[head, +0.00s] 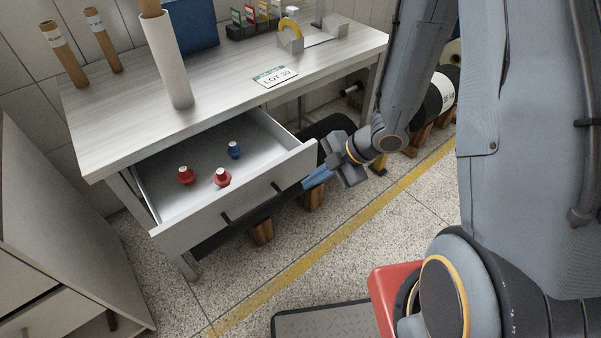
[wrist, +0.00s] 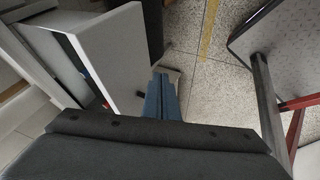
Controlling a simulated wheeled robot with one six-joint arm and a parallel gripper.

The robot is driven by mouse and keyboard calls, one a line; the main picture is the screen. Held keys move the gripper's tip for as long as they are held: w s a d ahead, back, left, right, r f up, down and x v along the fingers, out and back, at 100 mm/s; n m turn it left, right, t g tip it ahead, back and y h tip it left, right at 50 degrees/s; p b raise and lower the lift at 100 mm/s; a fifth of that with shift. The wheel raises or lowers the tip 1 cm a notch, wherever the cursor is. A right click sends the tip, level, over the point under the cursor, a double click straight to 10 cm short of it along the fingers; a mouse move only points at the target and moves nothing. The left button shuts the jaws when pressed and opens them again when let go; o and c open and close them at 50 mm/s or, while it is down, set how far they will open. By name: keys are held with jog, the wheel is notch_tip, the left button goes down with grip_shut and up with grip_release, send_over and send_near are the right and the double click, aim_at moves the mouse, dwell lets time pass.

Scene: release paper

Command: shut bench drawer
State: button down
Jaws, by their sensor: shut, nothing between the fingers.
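The bench drawer (head: 232,210) stands pulled out under the bench top (head: 220,75) in the head view. Its front panel has two dark handles, and red and blue knob-like parts lie inside. My gripper (head: 318,178) is just right of the drawer front's right end, with its blue fingers shut and empty. In the wrist view the shut fingers (wrist: 161,98) point past the drawer's front panel (wrist: 112,55), which lies to their left. I cannot tell whether the fingers touch the panel.
A paper roll (head: 168,60), a lot card (head: 275,77) and a tape dispenser (head: 290,38) stand on the bench. A grey cabinet (head: 60,250) is at the lower left. Wooden-legged things are below the drawer. Speckled floor with a yellow line (head: 330,240) is open in front.

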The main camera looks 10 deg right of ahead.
jog(key=shift+w+a+f+p, duration=0.15)
jog(key=shift+w+a+p, duration=0.2)
jog(key=shift+w+a, duration=0.45)
jog(key=shift+w+a+f+p, duration=0.15)
jog(key=shift+w+a+p, duration=0.25)
jog(key=shift+w, duration=0.6)
